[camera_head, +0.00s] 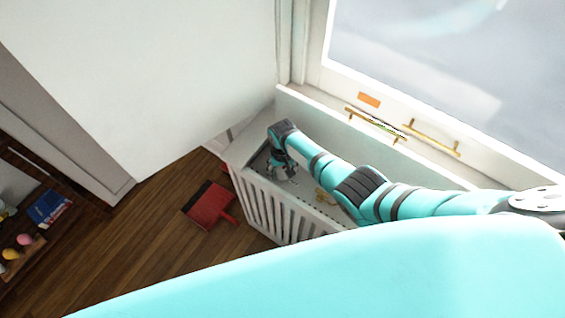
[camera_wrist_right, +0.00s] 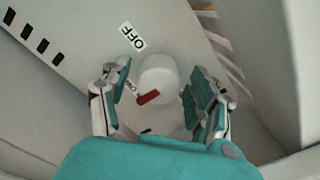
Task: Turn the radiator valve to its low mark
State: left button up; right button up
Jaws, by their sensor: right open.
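The radiator valve is a round white knob (camera_wrist_right: 158,72) in the right wrist view, with a red pointer (camera_wrist_right: 149,97) on its near side. The pointer lies close to a small, partly hidden label (camera_wrist_right: 131,87) that looks like LOW. A larger OFF label (camera_wrist_right: 132,37) is beyond the knob to the upper left. My right gripper (camera_wrist_right: 157,80) is open, one finger on each side of the knob, with gaps visible. In the head view the right gripper (camera_head: 283,171) is down at the left end of the white slatted radiator cover (camera_head: 287,219); the knob cannot be made out there.
A red dustpan (camera_head: 207,204) lies on the wooden floor left of the cover. A small gold object (camera_head: 325,196) is under my right arm. Brass handles (camera_head: 432,138) and an orange tag (camera_head: 369,100) are by the window. A shelf with a blue book (camera_head: 49,208) stands far left.

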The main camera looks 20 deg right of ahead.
aim_at(283, 170)
notch_tip(283, 170, up, 12)
jog(key=shift+f, duration=0.25)
jog(key=shift+s, duration=0.1)
dwell(0.5)
